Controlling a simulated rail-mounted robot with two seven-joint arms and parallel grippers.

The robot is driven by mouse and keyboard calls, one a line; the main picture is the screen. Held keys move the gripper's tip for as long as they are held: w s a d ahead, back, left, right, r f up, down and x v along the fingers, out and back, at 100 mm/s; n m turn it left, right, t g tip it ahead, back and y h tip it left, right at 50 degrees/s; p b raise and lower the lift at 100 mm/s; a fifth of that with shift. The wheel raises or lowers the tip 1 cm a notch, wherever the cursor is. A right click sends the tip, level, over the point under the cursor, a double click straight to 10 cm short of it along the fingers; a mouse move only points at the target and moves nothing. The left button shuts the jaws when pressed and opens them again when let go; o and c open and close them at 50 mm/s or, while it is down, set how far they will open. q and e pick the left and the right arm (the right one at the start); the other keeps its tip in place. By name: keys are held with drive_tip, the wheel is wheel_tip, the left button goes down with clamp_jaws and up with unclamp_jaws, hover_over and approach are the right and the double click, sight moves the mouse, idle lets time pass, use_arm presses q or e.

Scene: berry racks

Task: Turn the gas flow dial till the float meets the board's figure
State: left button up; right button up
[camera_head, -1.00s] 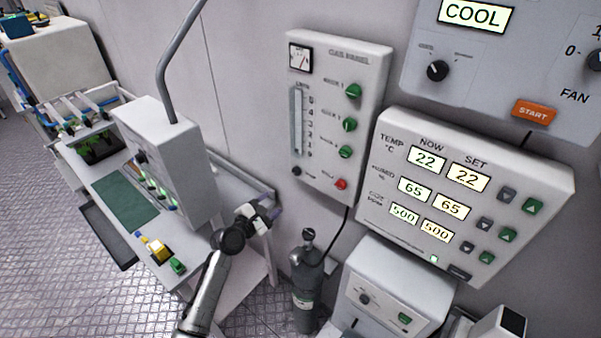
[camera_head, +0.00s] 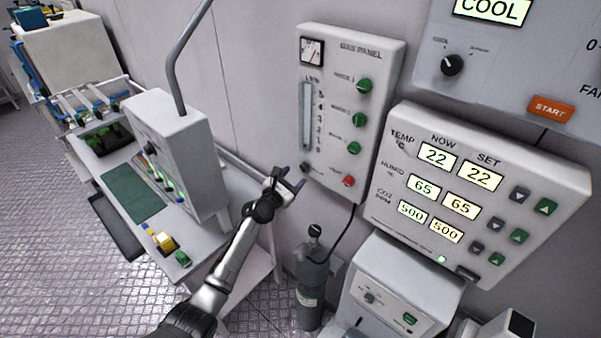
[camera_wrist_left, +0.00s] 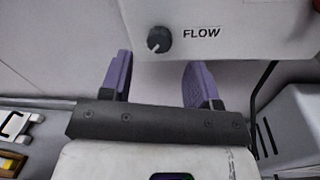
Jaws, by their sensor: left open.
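The gas panel (camera_head: 335,178) is on the wall in the head view. Its float tube (camera_head: 306,117) stands upright beside a number scale; I cannot make out the float. The flow dial (camera_wrist_left: 159,39) is a dark round knob with a pale mark, left of the word FLOW in the left wrist view. It also shows at the panel's lower left in the head view (camera_head: 305,167). My left gripper (camera_head: 289,182) is open and empty, just below and in front of the dial. Its purple fingers (camera_wrist_left: 160,82) are apart, with the dial above and between them. My right gripper is not in view.
Green knobs (camera_head: 358,117) and a red button (camera_head: 348,181) sit on the panel's right side. A grey gas cylinder (camera_head: 312,285) stands below it. A control box with displays (camera_head: 395,151) is to the right. A bench unit (camera_head: 187,139) is to the left.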

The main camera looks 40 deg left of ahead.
sight(303, 169)
use_arm(q)
drive_tip(key=w+b, duration=0.1)
drive_tip(key=w, duration=0.2)
drive_tip(key=shift+w+a, duration=0.15)
drive_tip(key=shift+w, duration=0.55)
drive_tip(key=shift+c, duration=0.3)
drive_tip(key=c, duration=0.9)
drive_tip(key=shift+o, duration=0.2)
drive_tip(key=shift+m, duration=0.3)
